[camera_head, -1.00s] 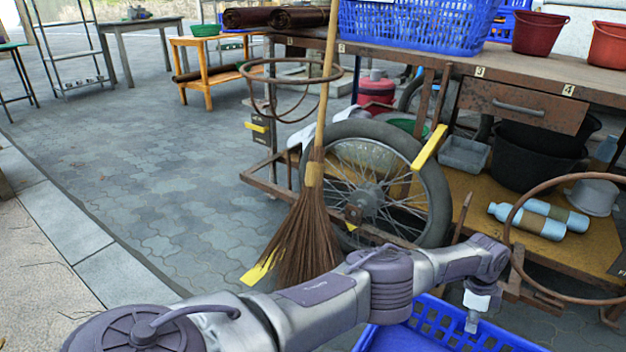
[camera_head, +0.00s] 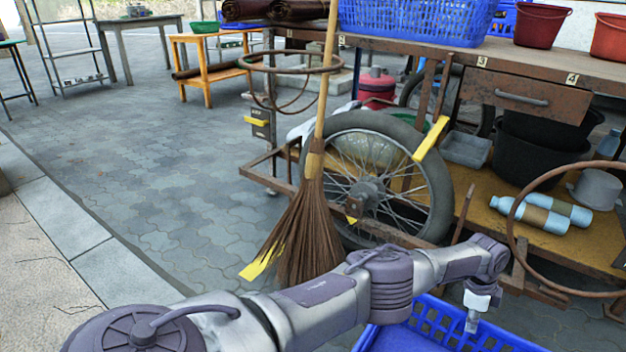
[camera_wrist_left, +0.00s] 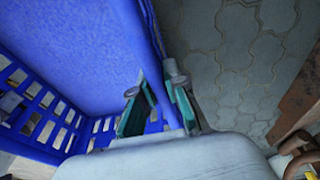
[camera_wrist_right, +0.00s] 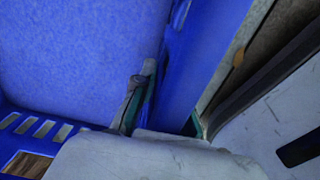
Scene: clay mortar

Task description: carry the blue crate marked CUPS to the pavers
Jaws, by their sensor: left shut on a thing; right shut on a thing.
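The blue crate (camera_head: 425,338) shows only in part at the bottom of the head view, beside the cart. No CUPS marking is visible. The seen part of its inside is empty. My left gripper (camera_head: 474,312) is shut on its rim; in the left wrist view the left fingers (camera_wrist_left: 158,110) pinch the blue wall (camera_wrist_left: 148,50) between teal pads. In the right wrist view my right gripper (camera_wrist_right: 165,112) is shut on another wall of the crate (camera_wrist_right: 205,60). The right arm is outside the head view. Grey pavers (camera_head: 170,160) cover the ground at left.
A wooden cart (camera_head: 510,60) with a spoked wheel (camera_head: 368,185) stands close ahead, with a broom (camera_head: 310,225) leaning on it. A pale kerb (camera_head: 60,215) runs along the left. Paving between is clear.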

